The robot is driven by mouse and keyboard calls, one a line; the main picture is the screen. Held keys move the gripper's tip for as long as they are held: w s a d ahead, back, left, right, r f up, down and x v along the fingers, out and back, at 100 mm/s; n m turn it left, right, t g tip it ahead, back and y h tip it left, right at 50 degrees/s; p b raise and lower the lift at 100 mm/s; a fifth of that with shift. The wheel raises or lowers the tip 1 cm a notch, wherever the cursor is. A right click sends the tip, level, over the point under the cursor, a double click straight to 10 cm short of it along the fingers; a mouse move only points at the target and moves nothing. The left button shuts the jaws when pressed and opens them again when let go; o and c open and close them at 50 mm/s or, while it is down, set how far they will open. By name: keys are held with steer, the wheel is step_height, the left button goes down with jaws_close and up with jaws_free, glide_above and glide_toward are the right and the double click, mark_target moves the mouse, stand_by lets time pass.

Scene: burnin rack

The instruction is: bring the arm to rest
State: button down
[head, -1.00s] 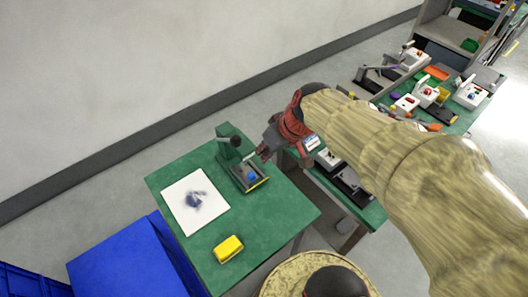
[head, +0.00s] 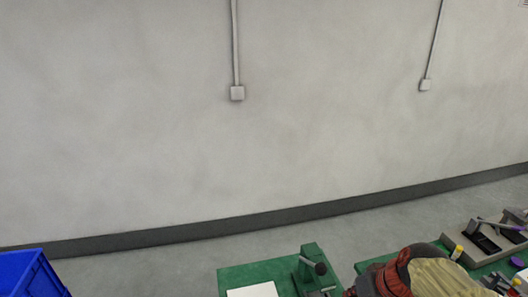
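My arm shows at the bottom right of the head view, with its dark red and black wrist (head: 385,276) and a tan sleeve behind it. The wrist is at the picture's lower edge, between the small green table (head: 262,272) and the green bench to the right. My gripper's fingers are not clearly visible, so I cannot tell whether they are open or shut or hold anything.
A green fixture with a dark lever knob (head: 313,265) stands on the small table beside a white sheet (head: 252,290). A blue bin (head: 30,274) is at the lower left. The bench (head: 370,265) bears grey lever fixtures (head: 490,238). A wall fills the background.

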steer(key=s+a+r+t+h, duration=0.1)
steer(key=s+a+r, duration=0.3)
steer(key=s+r, duration=0.4)
steer(key=shift+s+h, duration=0.5)
steer(key=shift+s, duration=0.5)
